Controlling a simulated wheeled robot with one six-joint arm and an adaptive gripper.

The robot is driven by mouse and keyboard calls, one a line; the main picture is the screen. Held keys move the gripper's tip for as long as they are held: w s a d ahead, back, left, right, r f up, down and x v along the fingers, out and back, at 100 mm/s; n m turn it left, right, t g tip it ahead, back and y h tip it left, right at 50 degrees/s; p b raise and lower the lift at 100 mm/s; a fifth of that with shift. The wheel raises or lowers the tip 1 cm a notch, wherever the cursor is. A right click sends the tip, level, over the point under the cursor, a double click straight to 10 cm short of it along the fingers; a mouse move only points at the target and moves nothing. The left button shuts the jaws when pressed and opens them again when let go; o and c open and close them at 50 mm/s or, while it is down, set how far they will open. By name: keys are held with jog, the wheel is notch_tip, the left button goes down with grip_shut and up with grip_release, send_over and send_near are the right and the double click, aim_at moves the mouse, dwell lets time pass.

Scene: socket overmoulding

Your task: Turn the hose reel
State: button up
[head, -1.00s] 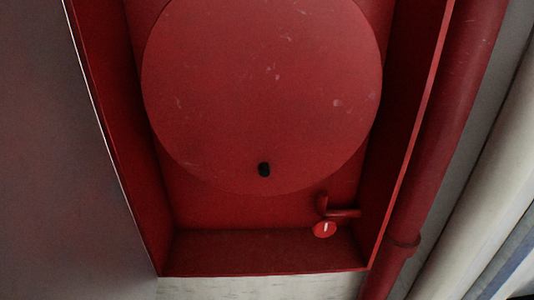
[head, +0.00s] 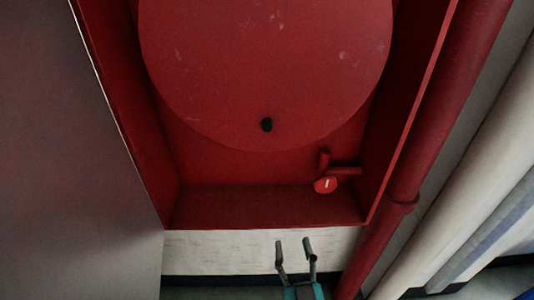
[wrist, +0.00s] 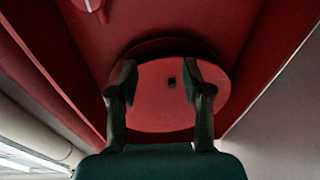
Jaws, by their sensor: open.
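The hose reel (head: 265,70) is a large red disc inside a red cabinet (head: 270,207). A small black knob (head: 267,125) sits near the disc's lower edge in the head view. My gripper (head: 294,242) is at the bottom of the head view, below the cabinet's lower edge, with its two fingers apart and nothing between them. In the wrist view the reel (wrist: 160,112) shows beyond my gripper (wrist: 162,72), and the black knob (wrist: 172,82) appears between the open fingers, apart from them.
A red valve (head: 325,185) with a short pipe sits at the cabinet's lower right. A red vertical pipe (head: 440,130) and pale pipes (head: 470,180) run along the right. A grey panel (head: 70,170), perhaps the cabinet door, stands at the left.

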aim_at(267, 132)
jog(key=w+a+r+m+t+h, duration=0.2)
jog(key=w+a+r, duration=0.1)
jog(key=r, duration=0.5)
jog(key=w+a+r+m+t+h, duration=0.1)
jog(key=w+a+r+m+h, duration=0.15)
jog(key=r, duration=0.55)
jog(key=shift+y, duration=0.25)
jog(key=x, duration=1.1)
jog(key=shift+w+a+f, duration=0.1)
jog(key=shift+w+a, duration=0.15)
jog(key=shift+a, duration=0.05)
grip_shut()
